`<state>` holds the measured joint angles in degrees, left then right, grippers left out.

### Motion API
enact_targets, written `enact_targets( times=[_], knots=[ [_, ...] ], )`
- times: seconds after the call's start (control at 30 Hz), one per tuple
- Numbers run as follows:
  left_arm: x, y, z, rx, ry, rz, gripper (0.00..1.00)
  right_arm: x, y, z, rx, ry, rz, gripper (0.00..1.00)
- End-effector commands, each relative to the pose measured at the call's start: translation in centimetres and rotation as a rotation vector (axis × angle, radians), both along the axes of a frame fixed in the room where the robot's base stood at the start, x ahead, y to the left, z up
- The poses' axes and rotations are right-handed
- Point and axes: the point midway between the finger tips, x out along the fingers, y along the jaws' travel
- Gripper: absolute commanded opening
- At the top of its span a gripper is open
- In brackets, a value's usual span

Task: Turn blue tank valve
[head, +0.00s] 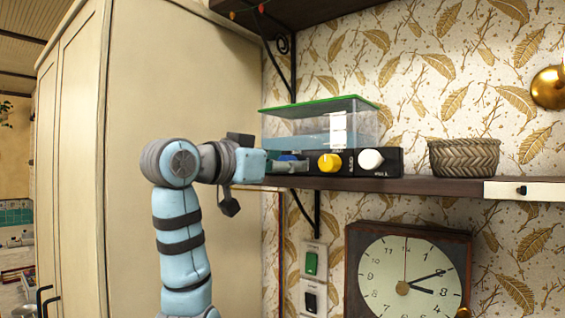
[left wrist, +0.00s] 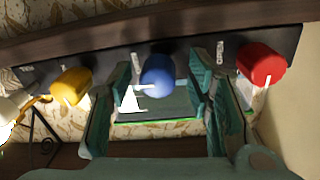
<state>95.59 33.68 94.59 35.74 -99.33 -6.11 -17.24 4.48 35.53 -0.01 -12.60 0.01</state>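The blue valve knob (left wrist: 158,75) sits on a dark panel (left wrist: 120,58) between a yellow knob and a red knob in the left wrist view. In the head view only a bit of the blue knob (head: 287,157) shows behind my gripper. My left gripper (head: 290,166) reaches in from the left at the panel's front. In the left wrist view its two fingers (left wrist: 160,85) stand on either side of the blue knob, with a gap on each side. They are open. The clear water tank (head: 320,125) with a green lid stands above the panel. My right gripper is in neither view.
A yellow knob (head: 330,162) and a white knob (head: 370,160) are to the right; a red knob (left wrist: 262,64) is on the other side. A woven basket (head: 464,157) stands on the shelf (head: 430,187). A clock (head: 408,275) hangs below. A tall cabinet (head: 180,80) is at left.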

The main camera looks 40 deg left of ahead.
Motion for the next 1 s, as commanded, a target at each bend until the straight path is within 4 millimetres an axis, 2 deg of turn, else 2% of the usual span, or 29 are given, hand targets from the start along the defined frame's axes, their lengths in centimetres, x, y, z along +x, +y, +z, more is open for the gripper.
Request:
enact_targets(
  times=[0.03, 0.2, 0.3, 0.67, 1.0],
  knots=[
    [0.0, 0.0, 0.0, 0.0, 0.0, 0.0, 0.4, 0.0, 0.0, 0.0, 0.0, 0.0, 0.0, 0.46],
    [0.0, 0.0, 0.0, 0.0, 0.0, 0.0, 0.12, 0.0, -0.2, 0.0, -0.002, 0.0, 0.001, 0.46],
    [0.0, 0.0, 0.0, 0.0, 0.0, 0.0, 0.0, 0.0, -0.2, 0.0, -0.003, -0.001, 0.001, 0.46],
    [-0.1, 0.0, -0.1, -0.051, -0.002, 0.001, 0.0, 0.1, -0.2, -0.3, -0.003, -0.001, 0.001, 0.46],
    [-0.1, 0.1, -0.2, -0.276, -0.007, 0.002, 0.0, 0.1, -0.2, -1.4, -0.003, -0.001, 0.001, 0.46]
  ],
)
